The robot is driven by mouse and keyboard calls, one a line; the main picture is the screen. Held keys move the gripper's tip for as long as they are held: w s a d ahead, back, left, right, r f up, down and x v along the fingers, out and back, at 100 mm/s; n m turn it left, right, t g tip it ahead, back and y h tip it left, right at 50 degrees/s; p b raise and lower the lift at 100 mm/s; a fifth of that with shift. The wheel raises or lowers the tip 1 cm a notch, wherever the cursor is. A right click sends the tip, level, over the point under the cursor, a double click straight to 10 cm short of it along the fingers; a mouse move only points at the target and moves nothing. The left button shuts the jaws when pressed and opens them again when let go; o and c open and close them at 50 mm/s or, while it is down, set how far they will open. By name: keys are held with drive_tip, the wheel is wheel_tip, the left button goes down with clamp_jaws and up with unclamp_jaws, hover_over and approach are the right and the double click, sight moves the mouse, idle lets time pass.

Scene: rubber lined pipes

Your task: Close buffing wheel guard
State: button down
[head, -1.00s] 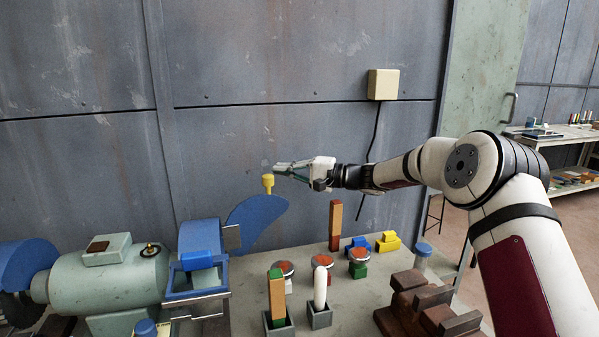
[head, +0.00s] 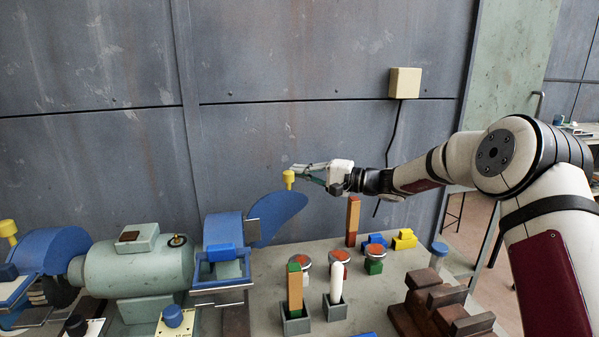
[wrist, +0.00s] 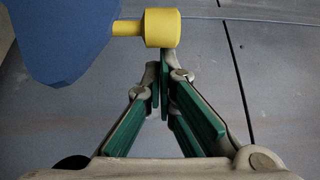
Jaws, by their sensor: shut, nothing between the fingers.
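The buffing wheel guard is a blue curved plate (head: 280,216), swung out to the right of the blue housing (head: 222,230) on the grey-green grinder motor (head: 128,268). A yellow knob (head: 289,179) stands at the plate's upper edge. My gripper (head: 300,171) is shut and empty, its tips right at the knob. In the wrist view the yellow knob (wrist: 161,28) lies just beyond the closed fingertips (wrist: 163,68), with the blue guard plate (wrist: 65,35) at upper left. I cannot tell whether the fingertips touch the knob.
Blocks and holders (head: 295,300) stand on the bench in front of the guard. A brown stepped block (head: 440,305) is at front right. A second blue guard (head: 50,250) with a yellow knob (head: 8,230) is at the left. The metal wall is close behind.

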drive_tip(key=shift+s+d+r+m+t+p, duration=0.1)
drive_tip(key=shift+s+d+m+t+p, duration=0.15)
drive_tip(key=shift+s+t+p, duration=0.35)
